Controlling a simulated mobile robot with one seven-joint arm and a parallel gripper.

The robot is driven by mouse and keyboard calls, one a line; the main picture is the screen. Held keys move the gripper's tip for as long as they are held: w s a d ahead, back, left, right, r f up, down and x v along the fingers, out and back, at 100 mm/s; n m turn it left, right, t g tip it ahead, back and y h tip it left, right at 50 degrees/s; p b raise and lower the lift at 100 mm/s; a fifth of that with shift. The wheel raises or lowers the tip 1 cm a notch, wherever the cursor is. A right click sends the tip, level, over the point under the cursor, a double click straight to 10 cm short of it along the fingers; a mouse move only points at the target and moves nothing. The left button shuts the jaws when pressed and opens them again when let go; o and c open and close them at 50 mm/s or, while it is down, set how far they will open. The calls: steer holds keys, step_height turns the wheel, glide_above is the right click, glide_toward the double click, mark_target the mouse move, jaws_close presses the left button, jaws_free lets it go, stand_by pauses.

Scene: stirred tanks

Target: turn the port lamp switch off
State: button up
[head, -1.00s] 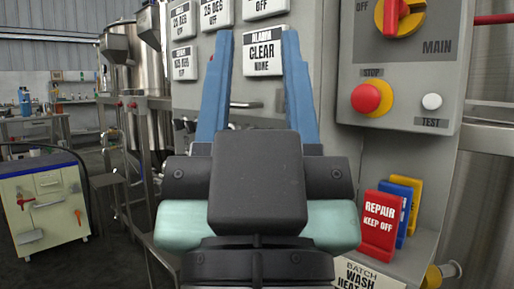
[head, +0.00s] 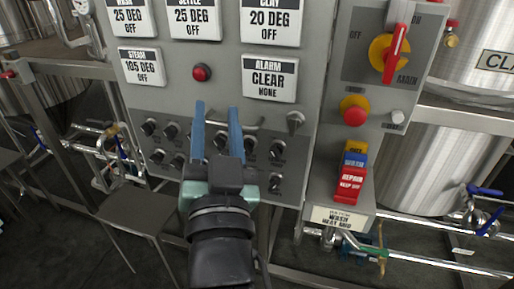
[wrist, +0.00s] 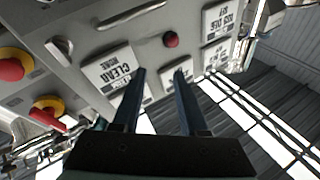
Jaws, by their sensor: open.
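The grey control panel (head: 225,70) fills the middle of the head view. Several black rotary knobs (head: 277,150) sit in rows on its lower part, some hidden behind my gripper. Their labels are too small to read, so I cannot tell which is the port lamp switch. My gripper (head: 217,108) is open and empty, its two blue fingers pointing up in front of the panel among the knob rows. In the wrist view my gripper (wrist: 159,72) has nothing between its fingers. I cannot tell whether it touches the panel.
A horizontal bar handle (head: 245,126) and a silver knob (head: 295,122) are beside the fingers. A red lamp (head: 202,73) and the alarm plate (head: 269,79) are above. To the right are a red push button (head: 354,111), the main switch (head: 391,55) and tags (head: 350,184). A shelf (head: 130,211) juts out lower left.

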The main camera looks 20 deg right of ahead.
steer(key=s+d+f+m+g+h+p, duration=0.1)
steer(key=s+d+f+m+g+p, duration=0.25)
steer(key=f+p, duration=0.5)
steer(key=m+g+p, duration=0.2)
steer(key=g+p, duration=0.2)
steer(key=p, duration=0.6)
glide_toward(275, 186)
steer(key=x, duration=0.9)
steer(key=shift+w+p, duration=0.1)
steer(key=shift+p, duration=0.3)
steer(key=shift+n, duration=0.25)
jaws_close()
